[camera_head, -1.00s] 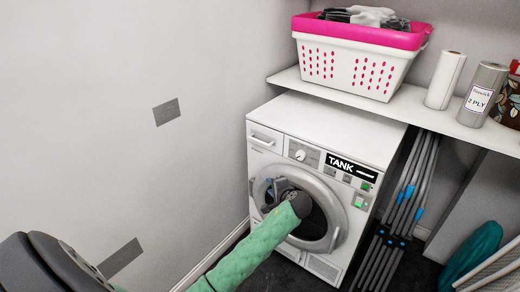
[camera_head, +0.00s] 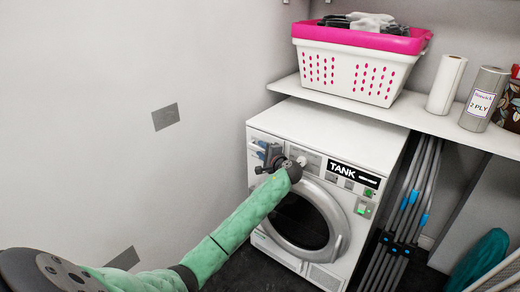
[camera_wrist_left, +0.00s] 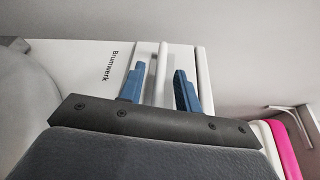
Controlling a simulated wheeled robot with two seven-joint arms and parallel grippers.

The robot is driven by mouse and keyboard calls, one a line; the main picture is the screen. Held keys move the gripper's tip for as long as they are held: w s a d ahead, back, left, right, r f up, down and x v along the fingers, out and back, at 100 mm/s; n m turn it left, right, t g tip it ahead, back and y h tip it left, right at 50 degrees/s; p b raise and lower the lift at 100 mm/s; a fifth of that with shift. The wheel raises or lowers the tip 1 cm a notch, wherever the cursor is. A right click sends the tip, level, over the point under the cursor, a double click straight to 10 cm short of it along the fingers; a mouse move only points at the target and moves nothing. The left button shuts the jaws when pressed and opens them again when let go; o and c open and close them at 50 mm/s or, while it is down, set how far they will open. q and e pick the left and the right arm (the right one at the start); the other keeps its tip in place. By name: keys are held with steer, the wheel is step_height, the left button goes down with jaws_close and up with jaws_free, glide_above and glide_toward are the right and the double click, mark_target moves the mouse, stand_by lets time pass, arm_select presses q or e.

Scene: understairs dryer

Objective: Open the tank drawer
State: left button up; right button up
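The white dryer (camera_head: 345,135) stands against the wall, with a tank drawer at the upper left of its front. The drawer front (camera_wrist_left: 116,62), printed "Brumwerk", and its white bar handle (camera_wrist_left: 161,62) show in the left wrist view. My left gripper (camera_head: 261,157) is at the drawer in the head view and covers most of it. In the left wrist view its two blue fingers (camera_wrist_left: 158,75) are open, one on each side of the handle, with gaps visible. The drawer looks closed, though it is mostly hidden. My right gripper is not in view.
A shelf (camera_head: 440,121) above holds a pink-rimmed basket (camera_head: 345,70) and paper rolls (camera_head: 446,84). Grey poles (camera_head: 411,205) stand right of the dryer.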

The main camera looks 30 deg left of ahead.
arm_select(q)
steer(key=shift+x, duration=0.85)
steer(key=shift+c, duration=0.2)
jaws_close()
steer(key=shift+s, duration=0.1)
